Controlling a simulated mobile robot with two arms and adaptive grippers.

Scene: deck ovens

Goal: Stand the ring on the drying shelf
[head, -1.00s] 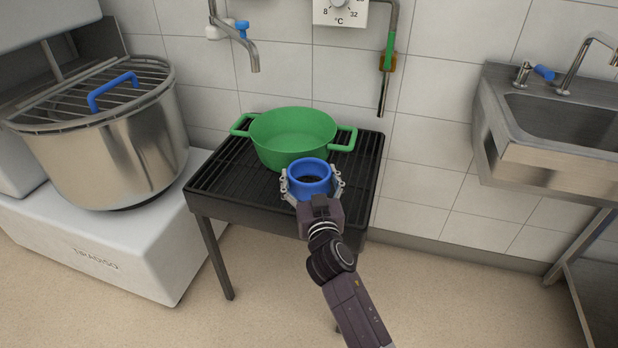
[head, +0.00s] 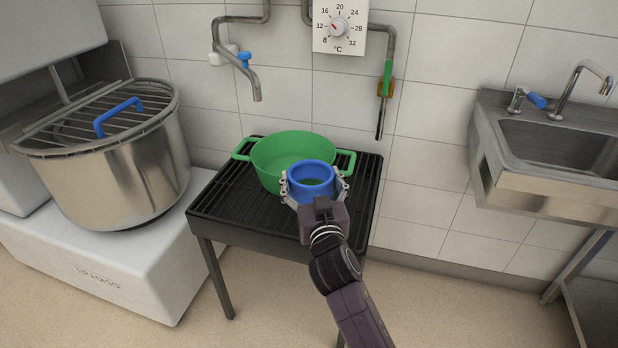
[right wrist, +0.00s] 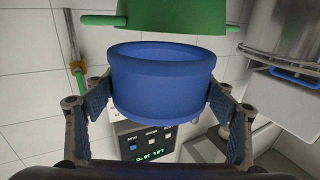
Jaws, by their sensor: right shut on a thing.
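The blue ring (head: 312,184) is a short, wide open band. My right gripper (head: 315,188) is shut on it, one finger on each side, and holds it above the near part of a black slatted stand (head: 222,197). In the right wrist view the ring (right wrist: 162,88) sits between both finger pads of the gripper (right wrist: 160,100). In the head view it overlaps the front of a green two-handled pot (head: 272,160); I cannot tell whether they touch. The drying shelf cannot be made out for certain. My left gripper is not in view.
A steel mixing bowl (head: 120,170) with a wire guard stands left on a white base. A tap (head: 252,80) and a temperature dial (head: 340,27) are on the tiled wall. A steel sink (head: 560,150) is at right. Floor between stand and sink is clear.

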